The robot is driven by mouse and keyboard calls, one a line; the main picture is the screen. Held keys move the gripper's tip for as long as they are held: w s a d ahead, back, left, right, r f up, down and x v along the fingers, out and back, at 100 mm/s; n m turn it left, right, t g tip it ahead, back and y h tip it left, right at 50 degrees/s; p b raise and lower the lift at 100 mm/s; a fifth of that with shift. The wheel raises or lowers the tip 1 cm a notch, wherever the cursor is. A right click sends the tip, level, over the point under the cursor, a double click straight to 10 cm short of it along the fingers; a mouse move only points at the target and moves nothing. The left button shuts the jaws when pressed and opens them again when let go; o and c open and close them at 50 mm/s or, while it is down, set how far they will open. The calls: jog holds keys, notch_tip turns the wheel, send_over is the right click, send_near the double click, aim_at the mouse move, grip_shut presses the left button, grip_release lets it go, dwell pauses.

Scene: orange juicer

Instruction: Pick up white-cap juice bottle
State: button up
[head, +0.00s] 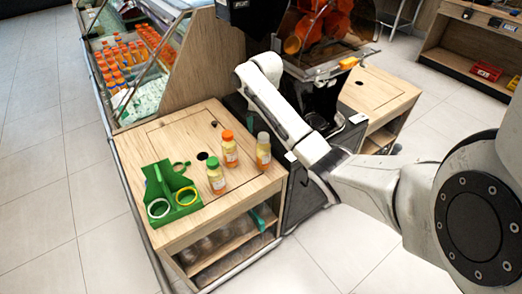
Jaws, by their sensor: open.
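The white-cap juice bottle (263,152) stands upright on the wooden counter top (165,140), near its right edge. It holds yellow-orange juice and has a pale label. An orange-cap bottle (229,150) stands to its left, and a green-cap bottle (215,176) stands nearer the front left. Small gaps separate the three. My arm reaches in from the right and bends up behind the white-cap bottle. I cannot make out my gripper or its fingers in this view. No gripper is seen touching the bottle.
A green holder (170,190) with ring-shaped openings sits at the counter's left. A dark round hole (202,156) is in the counter top. A juicer (325,35) with oranges stands behind. A glass-sided display (125,60) holds several orange-capped bottles. Tiled floor is clear at left.

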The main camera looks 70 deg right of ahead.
aim_at(263, 143)
jog(key=shift+w+f+p, duration=0.2)
jog(key=shift+f+p, duration=0.2)
jog(key=shift+f, duration=3.95)
jog(key=shift+d+r, duration=0.1)
grip_shut()
